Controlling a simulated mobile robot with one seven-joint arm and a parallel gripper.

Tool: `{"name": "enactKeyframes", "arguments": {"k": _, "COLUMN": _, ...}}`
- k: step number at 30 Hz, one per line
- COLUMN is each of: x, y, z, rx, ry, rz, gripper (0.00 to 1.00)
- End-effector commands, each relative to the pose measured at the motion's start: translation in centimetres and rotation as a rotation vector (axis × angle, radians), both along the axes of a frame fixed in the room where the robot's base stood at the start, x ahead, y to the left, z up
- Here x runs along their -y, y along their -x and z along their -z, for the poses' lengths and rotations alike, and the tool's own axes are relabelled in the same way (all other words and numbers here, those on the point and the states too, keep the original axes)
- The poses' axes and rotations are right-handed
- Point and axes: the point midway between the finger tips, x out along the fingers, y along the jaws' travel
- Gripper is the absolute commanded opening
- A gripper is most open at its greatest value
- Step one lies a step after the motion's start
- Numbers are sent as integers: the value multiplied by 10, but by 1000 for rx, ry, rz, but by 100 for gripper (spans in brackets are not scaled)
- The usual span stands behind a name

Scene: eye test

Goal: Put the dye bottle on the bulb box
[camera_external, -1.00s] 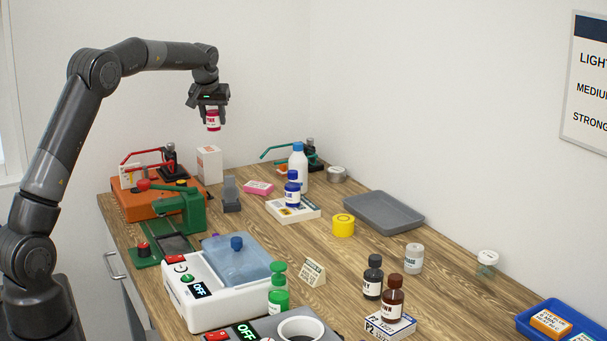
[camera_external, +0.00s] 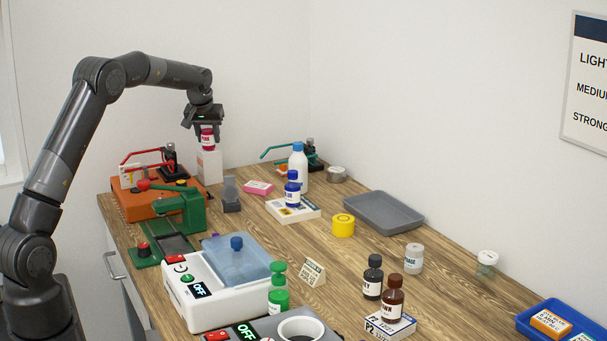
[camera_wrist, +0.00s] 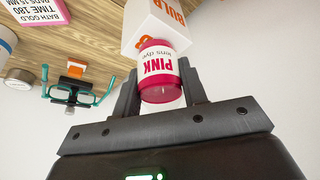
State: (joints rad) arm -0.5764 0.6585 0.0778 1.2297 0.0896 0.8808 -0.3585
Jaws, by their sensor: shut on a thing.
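The dye bottle (camera_external: 207,140), pink with a white label reading PINK lens dye, is between the fingers of my gripper (camera_external: 208,136), which is shut on it. The wrist view shows the bottle (camera_wrist: 160,70) upright in the jaws of my gripper (camera_wrist: 159,72). The bulb box (camera_external: 209,167) is a tall white carton at the back left of the bench. The bottle's lower end overlaps the box's top edge in the picture; I cannot tell if they touch. The box also shows behind the bottle in the wrist view (camera_wrist: 150,28), with orange lettering.
An orange unit (camera_external: 150,203) with a red lever stands left of the box, with a green press (camera_external: 183,213) in front. A grey holder (camera_external: 231,195) and a pink box (camera_external: 258,188) are to the right. A blue-capped bottle (camera_external: 292,188) stands on a white box (camera_external: 302,212).

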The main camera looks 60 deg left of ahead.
Motion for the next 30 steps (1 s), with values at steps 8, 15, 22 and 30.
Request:
{"name": "enactKeyframes", "arguments": {"k": 8, "x": 0, "y": 0, "z": 2, "rx": -1, "ry": 1, "rz": 0, "gripper": 56}}
{"name": "enactKeyframes", "arguments": {"k": 15, "x": 0, "y": 0, "z": 2, "rx": -1, "ry": 1, "rz": 0, "gripper": 61}}
{"name": "enactKeyframes", "arguments": {"k": 22, "x": 4, "y": 3, "z": -15, "rx": 2, "ry": -1, "rz": 0, "gripper": 61}}
{"name": "enactKeyframes", "arguments": {"k": 30, "x": 22, "y": 16, "z": -68, "rx": 2, "ry": -2, "rz": 1, "gripper": 61}}
